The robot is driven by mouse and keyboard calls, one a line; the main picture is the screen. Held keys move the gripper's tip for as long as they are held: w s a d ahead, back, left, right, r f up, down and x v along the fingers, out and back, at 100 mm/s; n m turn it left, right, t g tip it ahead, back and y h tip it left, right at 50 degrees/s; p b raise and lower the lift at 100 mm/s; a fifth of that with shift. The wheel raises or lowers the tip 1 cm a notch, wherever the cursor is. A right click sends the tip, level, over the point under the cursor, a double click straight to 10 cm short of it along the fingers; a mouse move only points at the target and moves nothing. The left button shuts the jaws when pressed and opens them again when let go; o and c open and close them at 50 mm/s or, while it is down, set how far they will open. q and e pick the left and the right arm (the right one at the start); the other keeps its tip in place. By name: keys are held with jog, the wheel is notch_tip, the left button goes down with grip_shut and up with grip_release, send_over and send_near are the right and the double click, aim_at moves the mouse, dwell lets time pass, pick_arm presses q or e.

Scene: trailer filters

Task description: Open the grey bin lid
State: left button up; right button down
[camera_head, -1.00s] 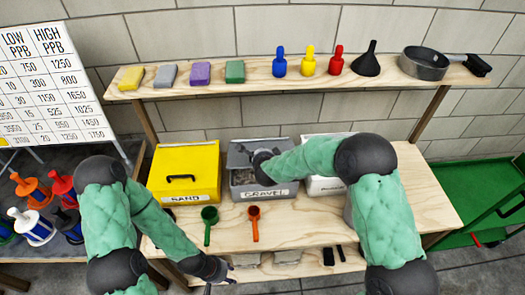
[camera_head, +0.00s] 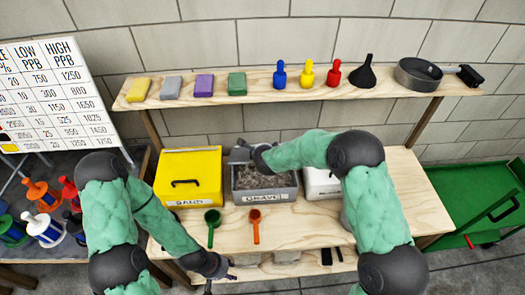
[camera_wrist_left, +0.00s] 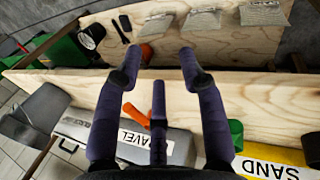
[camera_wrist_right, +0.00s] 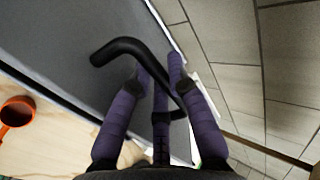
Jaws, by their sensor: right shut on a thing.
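The grey bin (camera_head: 265,197), labelled as gravel, stands on the table between the yellow and white bins. It is open, and gravel (camera_head: 258,178) shows inside. Its lid (camera_head: 238,156) is raised at the back, mostly hidden by my right arm. My right gripper (camera_head: 262,156) is shut on the lid's black handle. In the right wrist view my right gripper's fingers (camera_wrist_right: 160,75) close around the handle (camera_wrist_right: 122,47) on the grey lid (camera_wrist_right: 75,45). My left gripper (camera_head: 222,277) is open and empty at the table's front edge; its spread fingers (camera_wrist_left: 160,72) show in the left wrist view.
The yellow sand bin (camera_head: 188,175) is at left, the white bin (camera_head: 322,182) at right, partly behind my right arm. A green scoop (camera_head: 212,222) and an orange scoop (camera_head: 255,224) lie in front. A shelf (camera_head: 300,88) with sponges, bottles and a pan is above.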

pick_arm(q)
jog(key=shift+w, duration=0.15)
grip_shut()
jog(key=w+d+r+n+t+y, duration=0.1)
jog(key=w+d+r+n+t, duration=0.2)
jog(key=w+n, duration=0.5)
jog(key=w+d+r+n+t+y, duration=0.1)
jog(key=w+d+n+t, duration=0.25)
jog(key=w+n, duration=0.4)
jog(key=w+d+r+n+t+y, duration=0.1)
jog(key=w+d+r+n+t, duration=0.2)
jog(key=d+r+n, duration=0.45)
jog(key=w+d+r+n+t+y, duration=0.1)
jog(key=w+d+r+n+t, duration=0.25)
jog(key=n, duration=0.65)
jog(key=shift+n, duration=0.3)
jog(key=x, duration=0.8)
jog(key=shift+w+a+r, duration=0.15)
jog(key=shift+w+r, duration=0.1)
jog(key=shift+w, duration=0.2)
jog(key=shift+w+r, duration=0.55)
jog(key=shift+r, duration=0.35)
jog(key=shift+w+r, duration=0.5)
jog(key=shift+r, duration=0.35)
